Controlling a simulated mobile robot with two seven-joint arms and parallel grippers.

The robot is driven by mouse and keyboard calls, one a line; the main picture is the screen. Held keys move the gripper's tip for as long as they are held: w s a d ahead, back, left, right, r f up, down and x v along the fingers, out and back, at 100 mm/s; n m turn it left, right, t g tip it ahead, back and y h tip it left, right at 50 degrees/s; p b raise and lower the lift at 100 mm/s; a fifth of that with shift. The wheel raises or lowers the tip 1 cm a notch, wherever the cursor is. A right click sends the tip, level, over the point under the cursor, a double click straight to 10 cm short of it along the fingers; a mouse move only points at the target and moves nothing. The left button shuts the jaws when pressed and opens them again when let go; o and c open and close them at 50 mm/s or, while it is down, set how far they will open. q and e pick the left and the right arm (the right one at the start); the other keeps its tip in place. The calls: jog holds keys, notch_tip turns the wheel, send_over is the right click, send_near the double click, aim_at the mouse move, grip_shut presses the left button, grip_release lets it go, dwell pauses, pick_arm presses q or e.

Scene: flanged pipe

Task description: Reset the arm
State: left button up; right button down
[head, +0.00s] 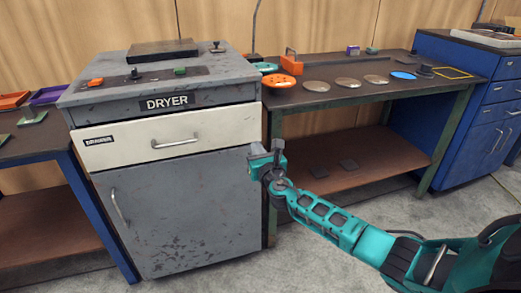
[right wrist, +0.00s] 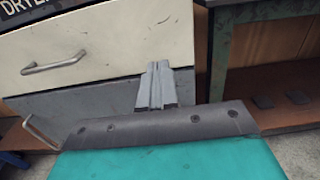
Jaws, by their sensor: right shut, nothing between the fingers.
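My right arm comes in from the lower right in the head view. Its teal and grey gripper (head: 264,155) is raised in front of the right edge of the grey dryer cabinet (head: 185,220). In the right wrist view, the two grey fingers (right wrist: 157,85) are together with nothing between them. Behind them are the white drawer front (right wrist: 110,45) and its metal handle (right wrist: 55,63). The drawer looks closed, and I cannot tell the exact gap between it and the fingers. My left gripper is not in view.
A workbench (head: 340,97) at the right carries orange, beige and blue round parts. Its lower shelf (head: 350,165) holds two dark flat pieces. A blue cabinet (head: 450,110) stands at the far right. Another table (head: 40,150) with trays stands at the left. Floor shows between them.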

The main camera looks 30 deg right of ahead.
jog(key=s+a+f+m+g+y+p, duration=0.1)
jog(key=s+a+f+m+g+p, duration=0.1)
jog(key=s+a+f+m, duration=0.25)
jog(key=s+a+f+m+g+y+p, duration=0.1)
jog(key=s+a+f+m, duration=0.15)
jog(key=s+m, duration=0.35)
jog(key=s+a+f+m+g+y+p, duration=0.1)
jog(key=s+a+f+m+g+p, duration=0.1)
jog(key=s+a+m, duration=0.35)
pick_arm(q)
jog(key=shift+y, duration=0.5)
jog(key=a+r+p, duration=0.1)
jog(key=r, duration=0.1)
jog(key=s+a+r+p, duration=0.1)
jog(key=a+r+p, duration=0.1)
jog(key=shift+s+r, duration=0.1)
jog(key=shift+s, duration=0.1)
pick_arm(e)
jog(key=s+a+m+g+y, duration=0.1)
jog(key=s+a+m, duration=0.1)
jog(key=s+m, duration=0.5)
jog(key=s+a+m+y, duration=0.2)
jog(key=s+a+m, duration=0.1)
jog(key=s+m, duration=0.5)
jog(key=shift+s+a+r+g, duration=0.25)
jog(key=shift+s+r+g, duration=0.15)
jog(key=shift+s+r, duration=0.05)
